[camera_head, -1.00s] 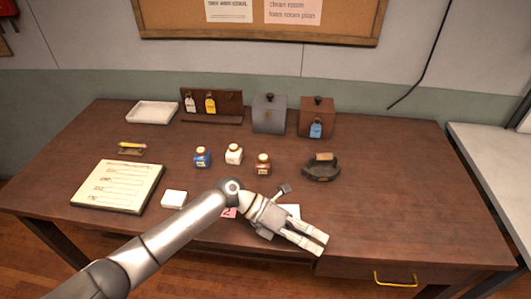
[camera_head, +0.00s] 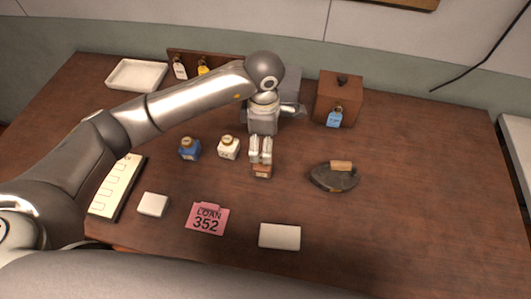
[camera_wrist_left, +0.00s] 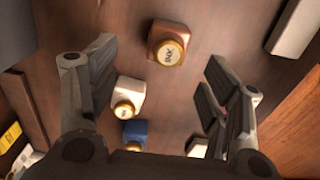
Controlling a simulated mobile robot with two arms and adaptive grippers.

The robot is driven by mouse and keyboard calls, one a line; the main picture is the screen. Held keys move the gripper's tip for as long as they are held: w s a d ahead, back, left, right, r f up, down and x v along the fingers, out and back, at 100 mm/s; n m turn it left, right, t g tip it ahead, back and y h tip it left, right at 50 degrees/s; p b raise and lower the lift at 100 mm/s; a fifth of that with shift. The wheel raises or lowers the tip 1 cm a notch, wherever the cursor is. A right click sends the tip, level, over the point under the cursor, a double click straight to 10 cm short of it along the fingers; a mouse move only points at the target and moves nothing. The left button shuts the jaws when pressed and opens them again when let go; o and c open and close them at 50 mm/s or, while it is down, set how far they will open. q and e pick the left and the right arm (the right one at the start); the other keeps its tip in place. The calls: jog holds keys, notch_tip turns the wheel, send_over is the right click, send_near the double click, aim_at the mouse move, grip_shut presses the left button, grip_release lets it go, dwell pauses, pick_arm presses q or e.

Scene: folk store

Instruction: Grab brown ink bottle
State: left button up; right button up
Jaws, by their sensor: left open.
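The brown ink bottle (camera_head: 262,173) stands on the table, its top covered by my left gripper (camera_head: 260,150) in the head view. In the left wrist view the brown ink bottle (camera_wrist_left: 170,42) shows its gold cap and lies ahead, between the lines of the spread fingers. My left gripper (camera_wrist_left: 158,85) is open with nothing between its fingers. A white ink bottle (camera_head: 229,147) and a blue ink bottle (camera_head: 190,148) stand to the left. They also show in the wrist view, the white one (camera_wrist_left: 129,96) beside the left finger. My right gripper is not in view.
A dark iron (camera_head: 335,177) with a wooden handle stands right of the brown bottle. A brown box (camera_head: 338,95) with a blue tag is behind. A pink loan card (camera_head: 207,218) and white blocks lie in front. The table's right side is clear.

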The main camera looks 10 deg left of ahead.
aim_at(259, 170)
pick_arm(q)
jog(key=f, duration=0.3)
jog(key=shift+s+f+p, duration=0.2)
jog(key=shift+s+p, duration=0.1)
jog(key=shift+p, duration=0.1)
jog(key=shift+f, duration=0.25)
jog(key=f+p, duration=0.1)
jog(key=f, duration=0.1)
jog(key=f+p, duration=0.1)
jog(key=f, duration=0.1)
jog(key=shift+s+p, duration=0.25)
jog(key=shift+p, duration=0.1)
jog(key=shift+f, duration=0.6)
jog(key=c, duration=1.2)
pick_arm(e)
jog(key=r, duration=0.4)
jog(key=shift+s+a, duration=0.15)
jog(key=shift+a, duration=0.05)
